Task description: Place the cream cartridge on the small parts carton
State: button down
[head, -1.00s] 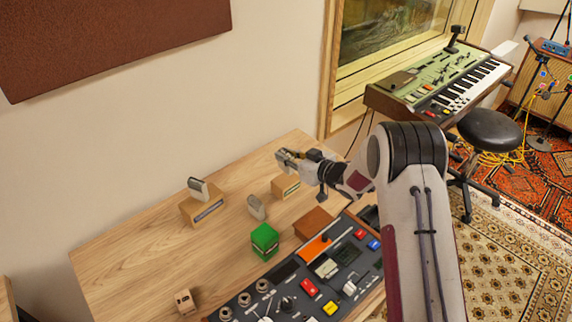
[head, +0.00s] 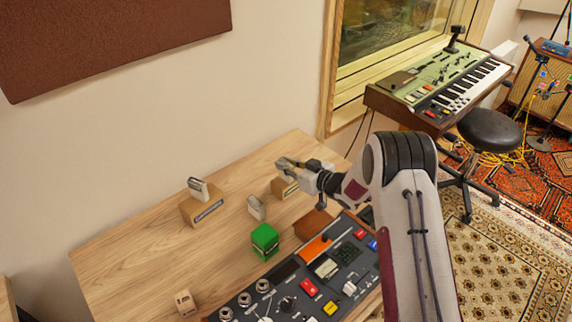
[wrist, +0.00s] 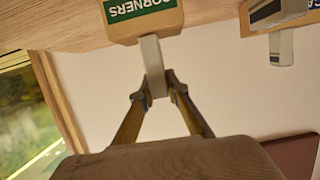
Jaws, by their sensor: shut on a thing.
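My gripper (head: 288,166) is shut on a pale cream-grey cartridge (wrist: 152,56), held between its fingertips in the wrist view. The cartridge is at the top of a small tan carton (head: 281,189) with a green label reading "CORNERS"; this carton also shows in the upside-down wrist view (wrist: 174,24). Cartridge and carton meet in the picture, but I cannot tell whether they touch. A second carton (head: 203,209) with a blue label stands to the left, bearing a grey cartridge (head: 198,189). Another grey cartridge (head: 257,207) stands on the table between the cartons.
A green block (head: 265,240) and a brown block (head: 313,223) sit in front of the cartons, beside the control console (head: 328,268). A small tan block (head: 185,303) is at the front left. The wooden table (head: 135,250) is clear at left.

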jog(key=shift+f, duration=0.15)
jog(key=c, duration=2)
grip_release()
jog(key=shift+o, duration=0.2)
jog(key=shift+r, duration=0.2)
jog(key=v, duration=1.2)
jog(key=shift+r, duration=0.1)
